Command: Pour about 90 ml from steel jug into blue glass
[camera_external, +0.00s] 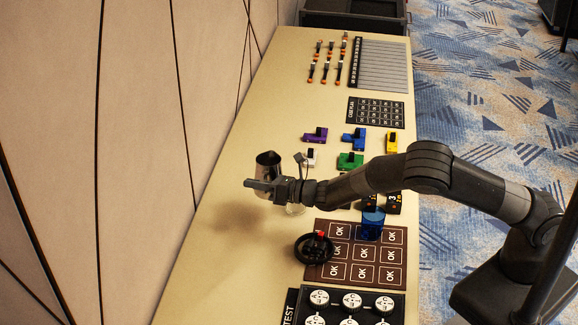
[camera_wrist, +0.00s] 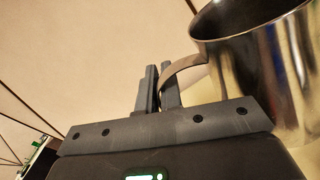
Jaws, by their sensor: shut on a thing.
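The steel jug (camera_external: 268,172) is held above the table, left of the blue glass. My gripper (camera_external: 262,185) is shut on its handle. In the wrist view the gripper fingers (camera_wrist: 160,88) close around the jug's handle, and the shiny jug (camera_wrist: 270,75) fills the right side with its rim at the top. The jug looks about upright; its contents cannot be seen. The blue glass (camera_external: 372,225) stands on the brown OK mat (camera_external: 341,232), to the right of and nearer than the jug. Whether it holds liquid cannot be told.
A black ring-shaped object (camera_external: 314,248) with a red part sits at the mat's left edge. Several white round pieces lie on a black board (camera_external: 335,297) in front. Colored blocks (camera_external: 350,160) stand behind my arm. The table's left side (camera_external: 225,250) is clear, beside a wall.

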